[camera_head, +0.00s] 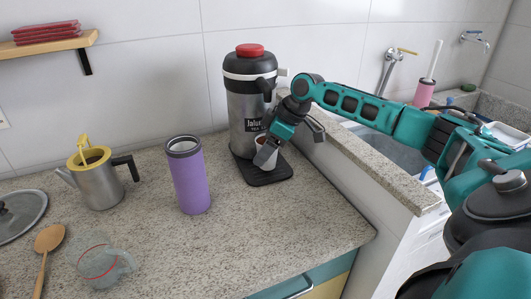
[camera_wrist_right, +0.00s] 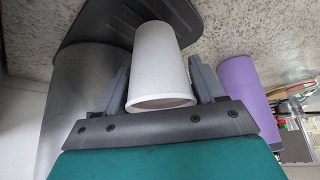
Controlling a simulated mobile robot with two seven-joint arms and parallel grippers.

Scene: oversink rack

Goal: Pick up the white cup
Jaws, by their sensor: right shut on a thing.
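The white cup (camera_wrist_right: 160,62) is between the two fingers of my right gripper (camera_wrist_right: 162,88) in the right wrist view, and the fingers are shut on its sides. In the head view my right gripper (camera_head: 268,153) reaches down in front of the large steel tea dispenser (camera_head: 250,105). Only a small part of the cup (camera_head: 261,141) shows there, as the gripper hides most of it. The cup is over the dark drip tray (camera_head: 262,178); I cannot tell whether it touches it. My left gripper is not in view.
A purple tumbler (camera_head: 189,180) stands left of the dispenser. Farther left are a steel pot (camera_head: 97,183) with a yellow rim, a glass measuring cup (camera_head: 100,265), a wooden spoon (camera_head: 49,240) and a lid (camera_head: 20,215). A raised sink edge (camera_head: 375,165) is at right.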

